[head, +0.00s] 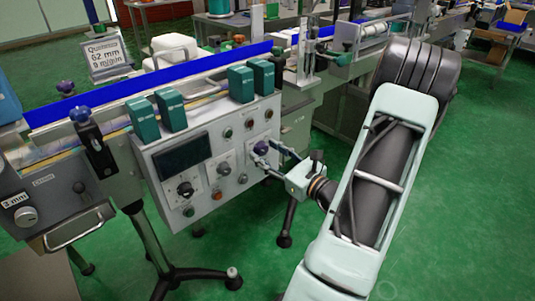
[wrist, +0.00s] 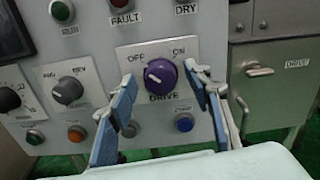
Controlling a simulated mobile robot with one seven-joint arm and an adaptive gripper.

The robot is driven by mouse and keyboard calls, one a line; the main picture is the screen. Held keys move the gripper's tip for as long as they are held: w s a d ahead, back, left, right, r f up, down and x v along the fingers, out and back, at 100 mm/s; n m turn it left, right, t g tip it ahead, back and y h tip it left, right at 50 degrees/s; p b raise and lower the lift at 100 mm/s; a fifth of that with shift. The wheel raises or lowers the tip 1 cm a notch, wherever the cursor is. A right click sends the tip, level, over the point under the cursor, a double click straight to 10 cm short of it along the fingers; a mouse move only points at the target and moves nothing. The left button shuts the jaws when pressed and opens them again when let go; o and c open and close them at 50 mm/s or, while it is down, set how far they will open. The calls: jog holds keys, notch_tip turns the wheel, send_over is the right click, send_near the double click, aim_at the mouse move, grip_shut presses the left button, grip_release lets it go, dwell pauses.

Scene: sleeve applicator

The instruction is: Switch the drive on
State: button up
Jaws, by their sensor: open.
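The purple drive knob (wrist: 161,77) sits on a white plate (wrist: 130,58) marked OFF on the left, ON on the right and DRIVE below. Its white pointer mark leans to the upper left, toward OFF. In the head view the knob (head: 262,148) is on the right part of the grey control panel (head: 205,138). My gripper (wrist: 159,84) is open, with one blue-padded finger on each side of the knob and a visible gap to it in the picture. The head view shows my gripper (head: 265,154) right at the panel front; contact cannot be told.
A FWD/REV-style selector knob (wrist: 68,90) sits left of the drive plate. A blue button (wrist: 183,122) and a grey one (wrist: 129,129) are below, near the fingers. A red FAULT lamp (wrist: 122,4) is above. A latched cabinet (wrist: 268,85) stands to the right.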

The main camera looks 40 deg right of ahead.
jog(key=shift+c, duration=0.6)
jog(key=c, duration=1)
jog(key=shift+r+m+p, duration=0.15)
jog(key=shift+m+p, duration=0.15)
jog(key=shift+p, duration=0.2)
jog(key=m+p, duration=0.2)
jog(key=p, duration=0.1)
jog(key=shift+r+m+p, duration=0.15)
jog(key=shift+m+p, duration=0.15)
jog(key=shift+p, duration=0.05)
jog(key=m+p, duration=0.5)
jog(key=p, duration=0.1)
jog(key=shift+d+m, duration=0.1)
jog(key=shift+m, duration=0.2)
jog(key=m+p, duration=0.4)
jog(key=shift+f, duration=0.2)
jog(key=m+p, duration=0.2)
jog(key=m, duration=0.3)
jog(key=shift+f+p, duration=0.2)
jog(key=shift+p, duration=0.2)
